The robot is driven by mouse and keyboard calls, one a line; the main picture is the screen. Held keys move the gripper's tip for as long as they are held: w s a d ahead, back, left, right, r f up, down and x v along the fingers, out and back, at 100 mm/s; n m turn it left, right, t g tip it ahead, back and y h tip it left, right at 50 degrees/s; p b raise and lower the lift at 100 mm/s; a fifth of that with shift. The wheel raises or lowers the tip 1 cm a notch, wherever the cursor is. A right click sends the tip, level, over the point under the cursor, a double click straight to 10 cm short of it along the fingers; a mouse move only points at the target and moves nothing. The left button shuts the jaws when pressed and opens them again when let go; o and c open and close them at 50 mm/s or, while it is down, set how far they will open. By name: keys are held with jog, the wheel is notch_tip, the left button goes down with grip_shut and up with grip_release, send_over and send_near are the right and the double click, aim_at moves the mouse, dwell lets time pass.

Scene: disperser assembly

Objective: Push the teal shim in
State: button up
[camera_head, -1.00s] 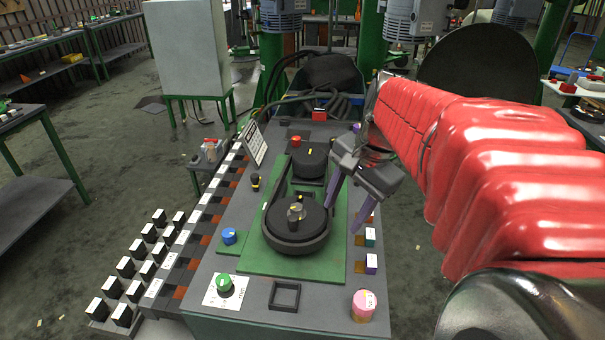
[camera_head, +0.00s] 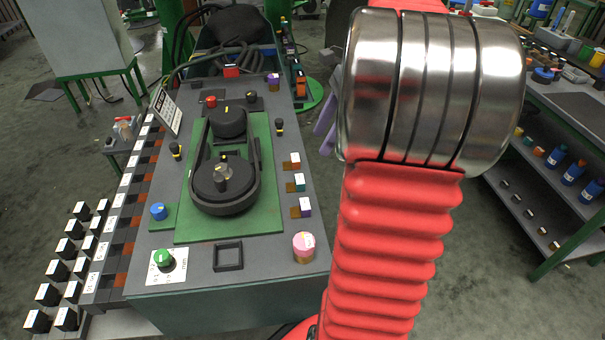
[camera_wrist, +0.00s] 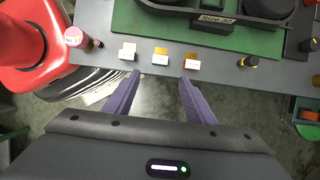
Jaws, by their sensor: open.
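The teal shim (camera_head: 299,187) is the middle of three small white-topped shims along the right edge of the grey table. It sits at the outer end of its orange strip, part of which shows. I take the middle white-topped block in the wrist view (camera_wrist: 160,59) to be the same shim; its teal side is hard to make out there. My gripper (camera_wrist: 159,78) is open and empty, its two purple fingers pointing at the table edge, on either side of the middle shim's line and apart from it. In the head view my arm partly hides the fingers.
A purple shim (camera_head: 305,211) and an orange-red shim (camera_head: 294,166) flank the teal one. A pink-topped cylinder (camera_head: 304,247) stands at the near corner. A green plate (camera_head: 262,190) with a belt drive fills the table's middle. Open floor lies beyond the right edge.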

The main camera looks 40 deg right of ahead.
aim_at(301, 179)
jog(key=shift+f, duration=0.1)
jog(key=x, duration=1.3)
jog(key=shift+w+a+f, duration=0.15)
jog(key=shift+a+f, duration=0.1)
jog(key=shift+c, duration=0.3)
grip_shut()
